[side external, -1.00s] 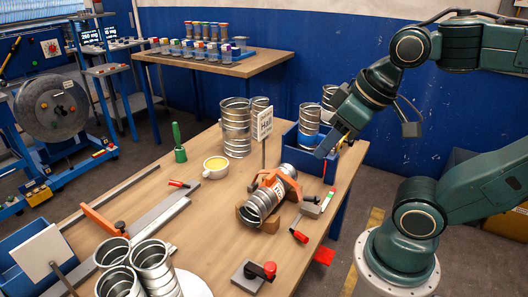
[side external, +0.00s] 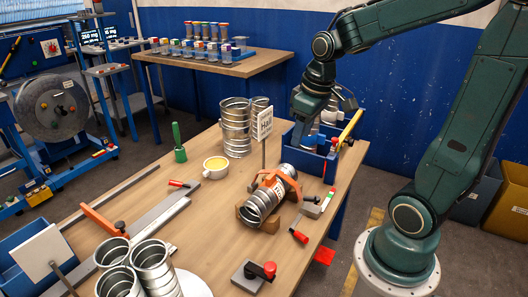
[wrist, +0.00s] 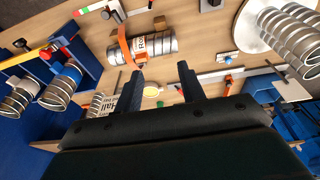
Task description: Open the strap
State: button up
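A silver spiral duct with a white printed label (side external: 262,205) lies on wooden cradle blocks on the table, and it also shows in the wrist view (wrist: 155,44). An orange strap (side external: 282,180) runs around the duct; it also shows in the wrist view (wrist: 124,46). Whether the strap is fastened cannot be made out. My gripper (wrist: 161,72) is open and empty, its two dark fingers apart. In the side view my gripper (side external: 300,138) points down near the blue bin, behind the duct and apart from the strap.
The blue bin (side external: 322,165) holds duct pieces and a yellow-handled tool. A sign on a post (side external: 264,123) stands between bin and duct.

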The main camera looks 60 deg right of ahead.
jog(key=d+f+g+y, duration=0.2)
jog(key=d+f, duration=1.4)
jog(key=f, duration=0.1)
jog(key=shift+d+m+y, duration=0.2)
jog(key=shift+m+y, duration=0.1)
jog(key=shift+f, duration=0.15)
jog(key=shift+w+a+f, duration=0.1)
jog(key=shift+a+f, duration=0.35)
jog(key=shift+f, duration=1.75)
jog(key=shift+a+f, duration=0.4)
jog(key=shift+f, duration=1.8)
jog(key=shift+w+a+f, duration=0.1)
jog(key=shift+a+f, duration=0.35)
jog(key=shift+f, duration=1.75)
jog(key=shift+c, duration=0.4)
grip_shut()
